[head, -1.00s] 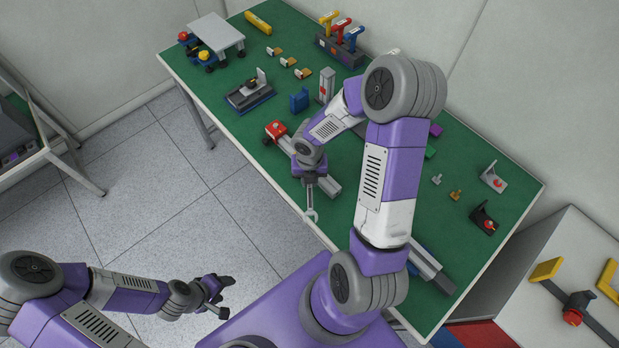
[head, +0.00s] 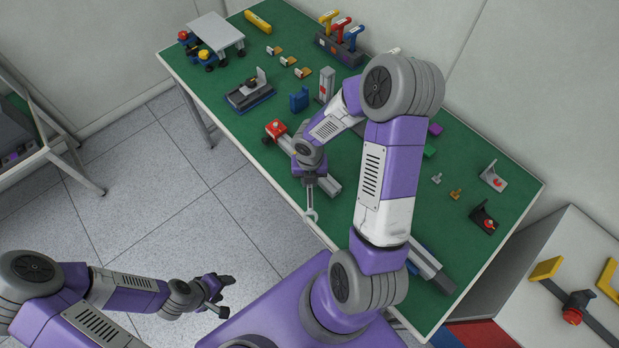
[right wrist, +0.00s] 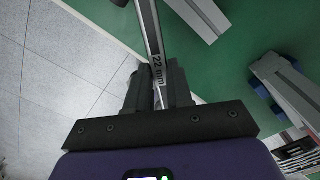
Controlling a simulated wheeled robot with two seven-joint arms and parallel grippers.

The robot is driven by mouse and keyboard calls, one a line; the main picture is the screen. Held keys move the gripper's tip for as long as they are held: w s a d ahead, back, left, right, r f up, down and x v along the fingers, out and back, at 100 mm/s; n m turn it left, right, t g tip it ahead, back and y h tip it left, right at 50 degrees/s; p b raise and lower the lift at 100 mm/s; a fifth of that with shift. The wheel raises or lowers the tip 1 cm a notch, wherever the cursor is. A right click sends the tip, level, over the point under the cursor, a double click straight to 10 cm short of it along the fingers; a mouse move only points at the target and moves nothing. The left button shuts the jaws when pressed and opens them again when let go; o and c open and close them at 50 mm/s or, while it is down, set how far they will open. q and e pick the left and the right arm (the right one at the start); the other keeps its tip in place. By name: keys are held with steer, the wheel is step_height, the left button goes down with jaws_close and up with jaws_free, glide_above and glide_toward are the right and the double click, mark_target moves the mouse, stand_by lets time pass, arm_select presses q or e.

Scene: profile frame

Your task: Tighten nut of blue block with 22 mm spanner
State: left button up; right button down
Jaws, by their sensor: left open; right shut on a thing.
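My right gripper (head: 309,181) is shut on a spanner (head: 310,199) over the near edge of the green table. The right wrist view shows the spanner (right wrist: 150,28) between the fingers (right wrist: 158,88), with "22 mm" printed on its shaft. In the head view its free end points toward my base, above the table edge. A blue block (head: 299,99) stands upright on the table, apart from the spanner; no nut is clear on it. Another blue-based piece (head: 258,101) with a grey upright plate lies left of it. My left gripper (head: 219,297) is open and empty over the floor.
A red-ended grey profile (head: 275,129) lies under my right wrist. A holder with upright coloured tools (head: 341,50) stands at the back. Small brackets (head: 484,219) and bolts lie at the right. Another grey profile (head: 432,268) lies near the front edge. My right arm hides the table's middle.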

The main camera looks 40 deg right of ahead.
steer(key=shift+f+b, duration=0.8)
steer(key=shift+f, duration=0.4)
steer(key=w+a+m, duration=0.3)
steer(key=w+m, duration=1.1)
steer(key=m, duration=0.2)
steer(key=shift+a, duration=0.3)
stand_by(1.0)
steer(key=shift+w, duration=0.1)
steer(key=shift+w+d, duration=0.1)
stand_by(0.5)
